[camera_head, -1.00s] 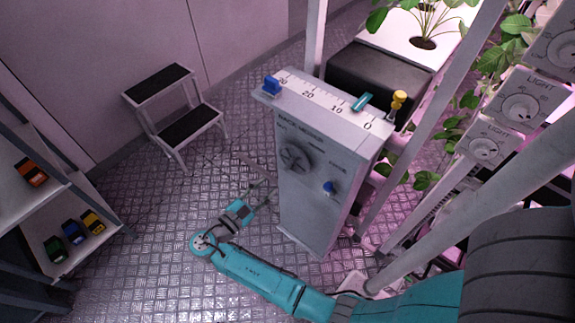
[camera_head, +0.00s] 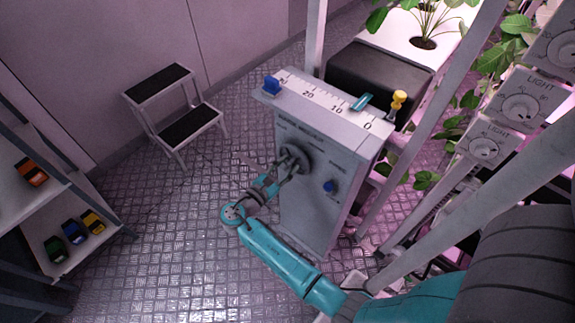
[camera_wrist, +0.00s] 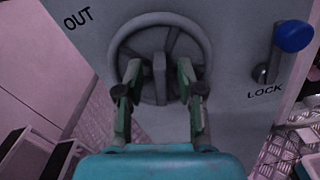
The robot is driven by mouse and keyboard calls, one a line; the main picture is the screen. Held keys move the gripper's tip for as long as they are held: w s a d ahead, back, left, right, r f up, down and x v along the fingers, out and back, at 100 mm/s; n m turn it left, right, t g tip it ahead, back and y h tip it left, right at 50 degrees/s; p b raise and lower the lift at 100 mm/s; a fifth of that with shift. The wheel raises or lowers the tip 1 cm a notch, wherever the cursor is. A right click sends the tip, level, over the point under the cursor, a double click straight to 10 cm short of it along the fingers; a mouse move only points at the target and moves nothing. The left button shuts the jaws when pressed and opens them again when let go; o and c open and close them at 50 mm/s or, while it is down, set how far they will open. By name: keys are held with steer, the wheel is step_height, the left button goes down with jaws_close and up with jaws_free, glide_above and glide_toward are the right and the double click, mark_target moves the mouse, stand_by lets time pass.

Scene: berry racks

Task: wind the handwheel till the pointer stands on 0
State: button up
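The grey spoked handwheel (camera_head: 294,157) is on the front of a grey cabinet; it fills the upper middle of the wrist view (camera_wrist: 150,22). My gripper (camera_wrist: 158,75) is open in front of it, one finger on each side of the upright bar at the wheel's centre (camera_wrist: 159,78). I cannot tell whether the fingers touch the wheel. In the head view my gripper (camera_head: 284,172) partly covers the wheel. The teal pointer (camera_head: 362,102) on the white scale (camera_head: 322,97) stands between 10 and 0.
A lock lever with a blue knob (camera_wrist: 293,36) is right of the wheel. A step stool (camera_head: 178,115) and a shelf (camera_head: 75,255) stand left. Racks crowd the right.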

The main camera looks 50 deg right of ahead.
steer(key=shift+d, duration=0.2)
jaws_close()
stand_by(0.3)
